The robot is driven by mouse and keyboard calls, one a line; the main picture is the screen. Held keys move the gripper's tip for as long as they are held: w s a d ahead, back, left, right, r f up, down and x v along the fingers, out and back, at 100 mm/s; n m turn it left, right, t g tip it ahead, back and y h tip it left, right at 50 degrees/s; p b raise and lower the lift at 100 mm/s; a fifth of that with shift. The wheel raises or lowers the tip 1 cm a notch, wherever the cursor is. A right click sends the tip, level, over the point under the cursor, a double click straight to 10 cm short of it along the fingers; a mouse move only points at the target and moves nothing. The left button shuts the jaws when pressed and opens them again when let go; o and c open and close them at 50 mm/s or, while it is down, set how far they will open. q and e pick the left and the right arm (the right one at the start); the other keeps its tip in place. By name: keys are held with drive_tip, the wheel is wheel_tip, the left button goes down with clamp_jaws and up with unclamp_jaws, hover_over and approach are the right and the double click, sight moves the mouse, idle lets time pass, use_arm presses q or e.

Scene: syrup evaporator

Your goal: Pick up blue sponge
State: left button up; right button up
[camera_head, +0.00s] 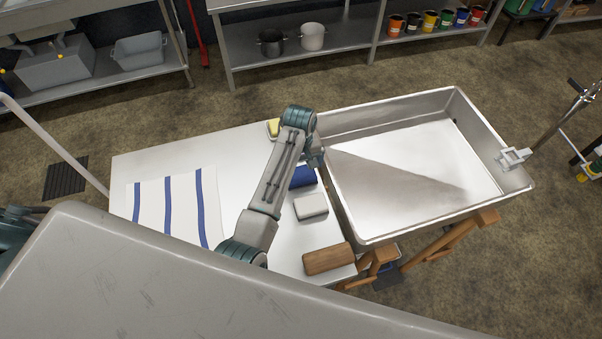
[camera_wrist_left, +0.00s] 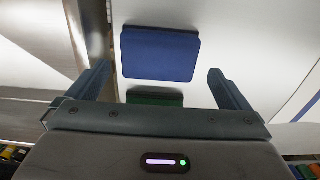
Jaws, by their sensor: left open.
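The blue sponge (camera_head: 302,178) lies on the white table near its right side, partly covered by my left arm in the head view. In the left wrist view the blue sponge (camera_wrist_left: 160,54) shows as a flat blue block. My left gripper (camera_wrist_left: 158,70) is open and empty, with one finger to each side of the sponge in that view; I cannot tell how far above it. In the head view my left gripper (camera_head: 316,155) is beside the basin's left wall, mostly hidden by its own wrist. My right gripper is not in view.
A large metal basin (camera_head: 495,160) stands right of the table. A grey block (camera_head: 311,207), a brown block (camera_head: 328,259) and a yellow sponge (camera_head: 273,128) lie on the table. A striped cloth (camera_head: 183,205) lies left. A green object (camera_wrist_left: 154,97) shows behind the gripper's palm edge.

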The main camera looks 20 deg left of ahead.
sight(301, 173)
use_arm(q)
drive_tip(key=f, duration=0.1)
drive_tip(key=f+p, duration=0.1)
drive_tip(key=f, duration=0.1)
drive_tip(key=shift+s+d+f+p, duration=0.1)
drive_tip(key=shift+s+d+p, duration=0.05)
drive_tip(key=shift+s+p, duration=0.15)
drive_tip(key=shift+w+f, duration=0.15)
drive_tip(key=shift+f, duration=0.5)
drive_tip(key=c, duration=0.8)
drive_tip(key=shift+r, duration=0.1)
